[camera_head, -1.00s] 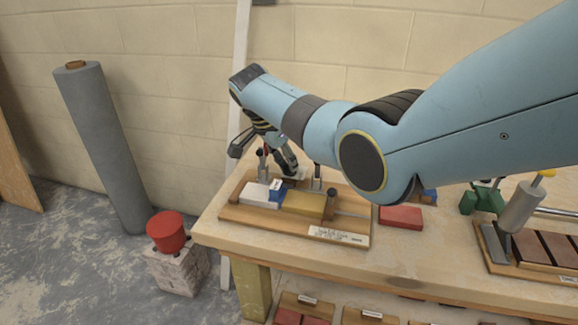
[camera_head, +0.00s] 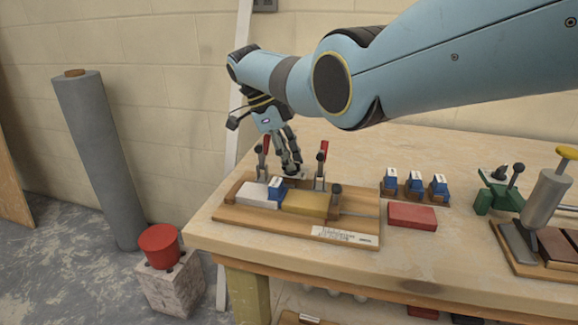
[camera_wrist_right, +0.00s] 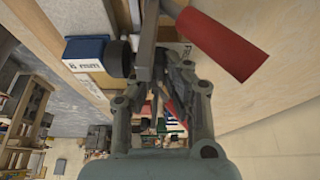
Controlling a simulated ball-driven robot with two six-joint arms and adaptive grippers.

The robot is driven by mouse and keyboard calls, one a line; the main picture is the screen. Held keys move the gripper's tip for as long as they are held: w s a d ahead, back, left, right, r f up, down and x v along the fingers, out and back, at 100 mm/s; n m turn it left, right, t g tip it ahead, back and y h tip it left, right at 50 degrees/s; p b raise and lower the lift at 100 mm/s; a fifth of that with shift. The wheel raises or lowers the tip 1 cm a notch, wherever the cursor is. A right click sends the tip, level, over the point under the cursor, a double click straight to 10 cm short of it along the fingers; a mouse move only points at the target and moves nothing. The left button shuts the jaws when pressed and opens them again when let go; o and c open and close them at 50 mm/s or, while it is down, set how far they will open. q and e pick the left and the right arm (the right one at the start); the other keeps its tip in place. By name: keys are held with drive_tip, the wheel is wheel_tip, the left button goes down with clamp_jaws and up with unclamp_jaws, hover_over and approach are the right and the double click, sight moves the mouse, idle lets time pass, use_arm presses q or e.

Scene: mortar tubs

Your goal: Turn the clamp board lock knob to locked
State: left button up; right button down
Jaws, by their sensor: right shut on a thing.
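The wooden clamp board (camera_head: 230,216) lies on the bench with a white block, a blue block and a yellow block (camera_head: 305,203) on it. Two upright clamps with red handles stand at its back, a left one (camera_head: 265,150) and a right one (camera_head: 322,157). My right gripper (camera_head: 291,169) points down between them, shut on a small fitting at the board's rear, seemingly the lock knob, mostly hidden by the fingers. In the wrist view, a red handle (camera_wrist_right: 220,42) and the blue block (camera_wrist_right: 85,52), marked 6 mm, are close to the fingers. My left gripper is not in view.
Several small blue blocks (camera_head: 414,183) and a red block (camera_head: 412,216) are right of the board. A green tool (camera_head: 492,197) and another board are further right. A grey roll (camera_head: 98,150) and red bucket (camera_head: 158,243) stand left of the bench.

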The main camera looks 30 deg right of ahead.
drive_tip(key=shift+m, duration=0.4)
drive_tip(key=c, duration=1.4)
unclamp_jaws()
drive_tip(key=shift+r, duration=0.1)
drive_tip(key=v, duration=1.1)
drive_tip(key=shift+w+r, duration=0.15)
drive_tip(key=shift+r, duration=0.25)
